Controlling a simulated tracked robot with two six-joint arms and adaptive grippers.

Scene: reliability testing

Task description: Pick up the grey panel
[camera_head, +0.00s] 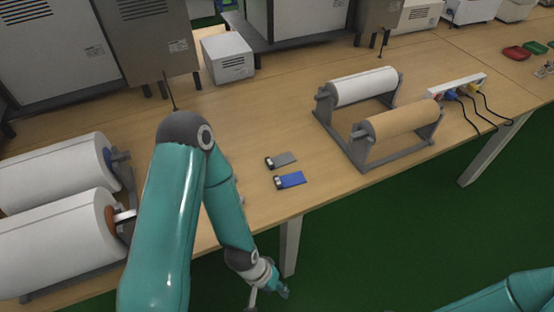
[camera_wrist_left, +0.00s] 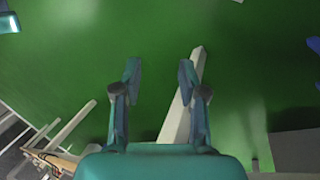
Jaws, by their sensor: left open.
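The grey panel (camera_head: 284,159) lies flat on the wooden table, with a dark and white piece at its left end. A similar blue panel (camera_head: 291,180) lies just in front of it. My left gripper (camera_head: 270,290) hangs beyond the table's front edge, below and in front of both panels and apart from them. In the left wrist view, the left gripper (camera_wrist_left: 160,72) is open, with nothing between its fingers. The grey panel cannot be made out in that view. My right gripper is out of view; only part of my right arm shows at the lower right.
A rack with white and brown rolls (camera_head: 392,122) stands to the right, large white rolls (camera_head: 55,230) to the left. A white box (camera_head: 228,58) stands behind. A pale table leg (camera_head: 289,245) is near my left gripper.

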